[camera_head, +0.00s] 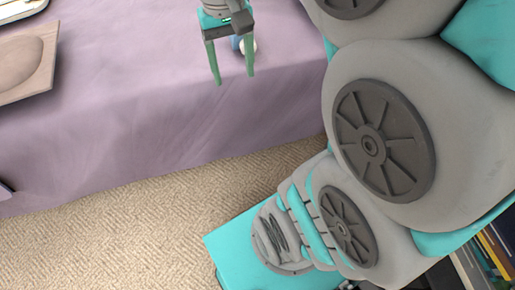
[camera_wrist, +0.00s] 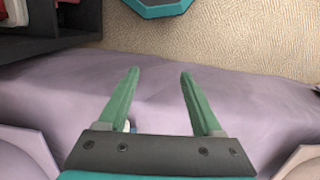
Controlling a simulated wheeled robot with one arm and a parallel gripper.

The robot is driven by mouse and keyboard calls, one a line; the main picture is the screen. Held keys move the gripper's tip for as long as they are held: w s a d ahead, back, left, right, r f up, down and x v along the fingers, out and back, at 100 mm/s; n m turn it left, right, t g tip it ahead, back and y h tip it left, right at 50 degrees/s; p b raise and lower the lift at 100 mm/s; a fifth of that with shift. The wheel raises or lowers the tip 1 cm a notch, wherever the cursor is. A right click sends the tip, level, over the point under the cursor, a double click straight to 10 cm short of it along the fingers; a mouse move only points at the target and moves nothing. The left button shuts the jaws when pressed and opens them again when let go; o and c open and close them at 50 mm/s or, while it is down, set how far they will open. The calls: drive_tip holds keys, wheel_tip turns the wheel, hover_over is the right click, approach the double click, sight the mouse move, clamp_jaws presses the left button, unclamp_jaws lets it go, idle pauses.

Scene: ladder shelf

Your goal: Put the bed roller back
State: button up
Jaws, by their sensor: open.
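My gripper (camera_head: 234,79) is open over the purple bed cover (camera_head: 130,110), with nothing between its fingertips. A small blue and white object (camera_head: 247,45), possibly the bed roller, shows behind the fingers and is partly hidden by them. Only its pale rounded end and a bit of blue are clear. In the wrist view, the open gripper (camera_wrist: 160,73) points across the cover toward the carpet. I cannot tell whether the object touches the gripper.
A wooden tray (camera_head: 45,80) with a tan rounded item lies at the left on the bed. Carpet (camera_head: 120,220) lies in front of the bed. Books (camera_head: 485,260) stand at the lower right. A dark shelf (camera_wrist: 80,30) with red items is at the wrist view's upper left.

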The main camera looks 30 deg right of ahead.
drive_tip(key=s+a+f+n, duration=0.2)
drive_tip(key=s+a+f, duration=0.1)
drive_tip(key=s+f, duration=0.6)
drive_tip(key=s, duration=0.4)
drive_tip(key=shift+s+g, duration=0.3)
drive_tip(key=shift+s, duration=0.05)
